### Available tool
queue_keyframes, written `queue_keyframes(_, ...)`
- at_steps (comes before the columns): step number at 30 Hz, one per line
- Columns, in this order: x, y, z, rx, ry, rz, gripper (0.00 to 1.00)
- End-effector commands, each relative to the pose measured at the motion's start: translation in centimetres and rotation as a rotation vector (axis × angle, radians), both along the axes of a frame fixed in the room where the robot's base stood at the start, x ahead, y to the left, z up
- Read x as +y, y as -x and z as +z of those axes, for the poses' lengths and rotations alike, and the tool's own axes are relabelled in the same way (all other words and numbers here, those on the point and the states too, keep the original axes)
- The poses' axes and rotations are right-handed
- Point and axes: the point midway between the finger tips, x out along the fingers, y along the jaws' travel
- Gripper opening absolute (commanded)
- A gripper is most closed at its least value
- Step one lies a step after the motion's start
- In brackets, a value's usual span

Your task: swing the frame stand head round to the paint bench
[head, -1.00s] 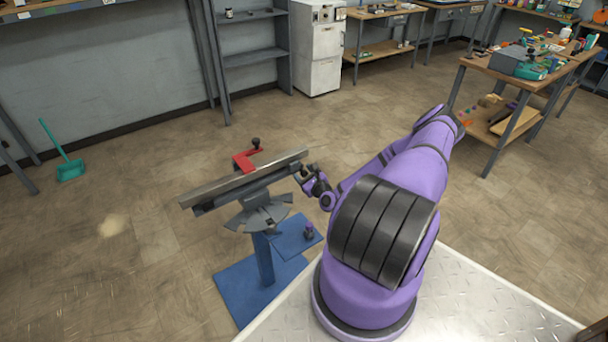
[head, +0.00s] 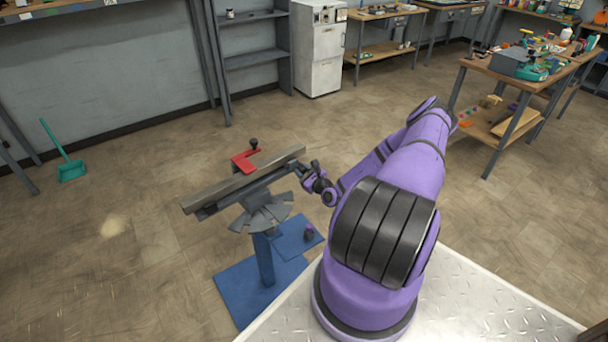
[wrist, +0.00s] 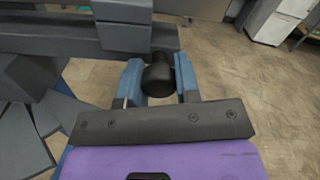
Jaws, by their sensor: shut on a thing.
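The frame stand has a blue post (head: 264,262) on a blue base plate, with a grey head (head: 262,208) on top. The head carries a long grey bar (head: 222,191), slanting from lower left to upper right, with a red bracket (head: 241,163) on it. My gripper (head: 309,178) is at the right side of the head. In the wrist view its two blue fingers (wrist: 158,78) are shut on a black knob (wrist: 158,76) beside the head's grey arm (wrist: 124,22). I cannot tell for sure which bench is the paint bench.
A wooden bench (head: 492,68) with colourful items and a lower shelf stands at the right. Another bench (head: 378,52) and a white cabinet (head: 318,60) stand at the back. The floor around the stand is mostly clear.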

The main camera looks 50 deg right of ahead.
Motion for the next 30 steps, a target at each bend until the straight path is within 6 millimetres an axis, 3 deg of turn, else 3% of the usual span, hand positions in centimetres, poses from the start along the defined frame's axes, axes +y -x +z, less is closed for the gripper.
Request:
queue_keyframes(14, -1.4, -4.8, 0.0, 0.002, 0.005, 0.236, 0.00)
queue_keyframes(30, -1.5, -10.3, -0.1, 0.003, 0.005, 0.504, 0.00)
